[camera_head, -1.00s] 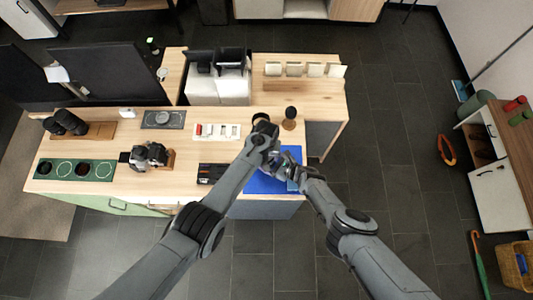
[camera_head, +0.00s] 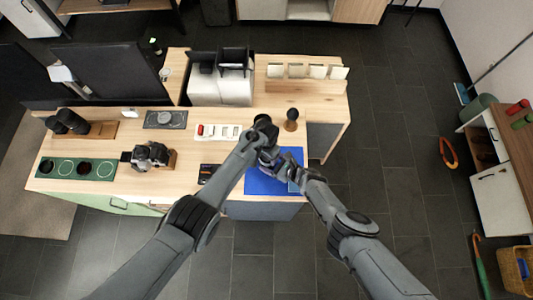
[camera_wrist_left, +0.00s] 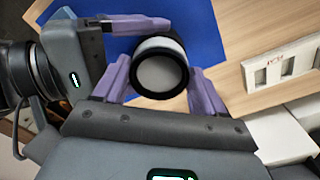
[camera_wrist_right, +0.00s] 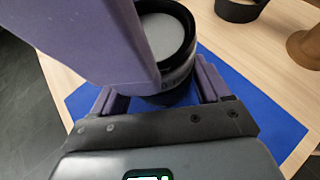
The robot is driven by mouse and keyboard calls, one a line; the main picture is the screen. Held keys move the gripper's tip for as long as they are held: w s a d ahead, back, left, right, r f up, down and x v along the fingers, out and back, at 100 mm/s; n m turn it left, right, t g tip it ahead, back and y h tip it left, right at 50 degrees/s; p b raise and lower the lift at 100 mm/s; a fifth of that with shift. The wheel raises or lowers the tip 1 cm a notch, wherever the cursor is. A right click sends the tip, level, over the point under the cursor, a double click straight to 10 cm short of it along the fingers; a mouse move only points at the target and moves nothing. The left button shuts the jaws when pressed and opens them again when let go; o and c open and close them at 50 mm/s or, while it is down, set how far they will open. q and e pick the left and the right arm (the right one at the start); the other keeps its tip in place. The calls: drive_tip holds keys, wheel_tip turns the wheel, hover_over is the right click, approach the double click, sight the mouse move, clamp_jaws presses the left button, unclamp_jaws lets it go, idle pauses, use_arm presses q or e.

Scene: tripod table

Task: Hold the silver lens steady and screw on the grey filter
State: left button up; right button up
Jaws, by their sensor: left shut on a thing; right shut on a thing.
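In the left wrist view, a round black-rimmed piece with a pale grey face, apparently the grey filter (camera_wrist_left: 160,76), sits between the purple fingers of my left gripper (camera_wrist_left: 160,88). A silver-white band, apparently of the silver lens (camera_wrist_left: 160,45), shows directly behind it. My right gripper (camera_wrist_left: 122,24) reaches to this part from the left. In the right wrist view, a dark lettered barrel (camera_wrist_right: 172,88) lies between my right gripper's fingers (camera_wrist_right: 160,97), and a left finger hides part of it. The seam between the parts is unclear. In the head view, both grippers meet over the blue mat (camera_head: 262,185).
A brown knobbed stand (camera_head: 291,118) and a black cup (camera_wrist_right: 237,8) stand close behind the grippers. A white tray (camera_head: 218,132) and a camera (camera_head: 150,156) are to the left. The blue mat's right part is clear. The table's front edge is close.

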use_arm(q)
drive_tip(key=shift+s+d+f, duration=0.1)
drive_tip(key=shift+s+d, duration=0.05)
drive_tip(key=shift+s, duration=0.1)
drive_tip(key=shift+m, duration=1.5)
drive_tip(key=shift+w+m, duration=0.1)
drive_tip(key=shift+m, duration=1.4)
drive_tip(key=shift+f+m, duration=0.1)
drive_tip(key=shift+m, duration=1.4)
